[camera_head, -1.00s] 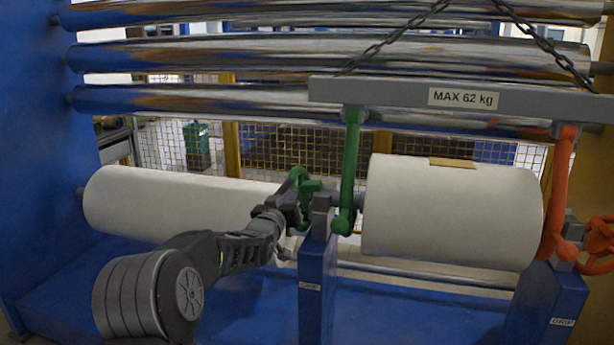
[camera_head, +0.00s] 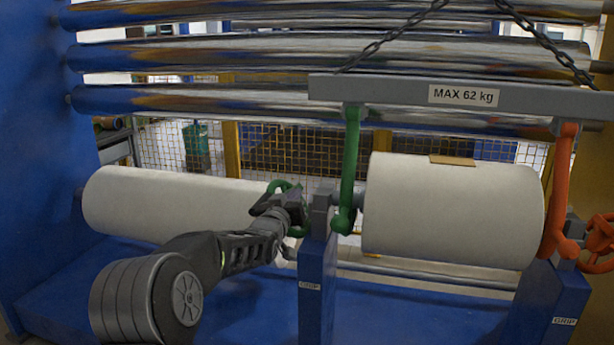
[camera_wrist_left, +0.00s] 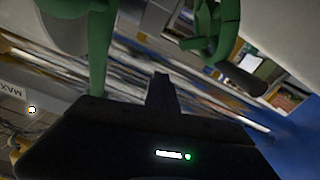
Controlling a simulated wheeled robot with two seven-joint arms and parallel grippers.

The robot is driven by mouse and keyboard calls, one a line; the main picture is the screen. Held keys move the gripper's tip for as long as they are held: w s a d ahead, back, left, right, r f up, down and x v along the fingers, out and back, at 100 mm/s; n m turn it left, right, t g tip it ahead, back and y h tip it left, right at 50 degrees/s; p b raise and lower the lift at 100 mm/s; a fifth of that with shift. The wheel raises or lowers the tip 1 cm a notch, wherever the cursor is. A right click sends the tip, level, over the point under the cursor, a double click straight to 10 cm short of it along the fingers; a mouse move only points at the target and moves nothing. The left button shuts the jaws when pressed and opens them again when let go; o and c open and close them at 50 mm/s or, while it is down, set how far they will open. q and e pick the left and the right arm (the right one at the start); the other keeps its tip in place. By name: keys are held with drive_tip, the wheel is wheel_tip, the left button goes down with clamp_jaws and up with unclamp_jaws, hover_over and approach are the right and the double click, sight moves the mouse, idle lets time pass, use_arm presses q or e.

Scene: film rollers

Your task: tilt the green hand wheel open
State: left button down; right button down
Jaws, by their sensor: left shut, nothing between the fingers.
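The green hand wheel (camera_head: 287,185) is tilted over to the left of the grey block (camera_head: 320,205) on the left blue post, partly hidden behind my left gripper. It also shows at the upper right of the left wrist view (camera_wrist_left: 228,30). My left gripper (camera_head: 268,195) is shut and empty, close beside the wheel in the head view; I cannot tell whether they touch. In the left wrist view the closed fingers (camera_wrist_left: 161,92) stand apart from the wheel. My right gripper is not in view.
A green hook (camera_head: 348,165) and an orange hook (camera_head: 560,180) hang from the grey lifting beam (camera_head: 390,92) at the ends of a white roll (camera_head: 450,212). Another white roll (camera_head: 170,202) lies behind my left arm. A red hand wheel (camera_head: 598,240) is at far right.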

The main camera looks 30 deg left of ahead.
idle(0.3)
use_arm(q)
drive_tip(key=b+v, duration=0.4)
drive_tip(key=v, duration=0.5)
idle(0.6)
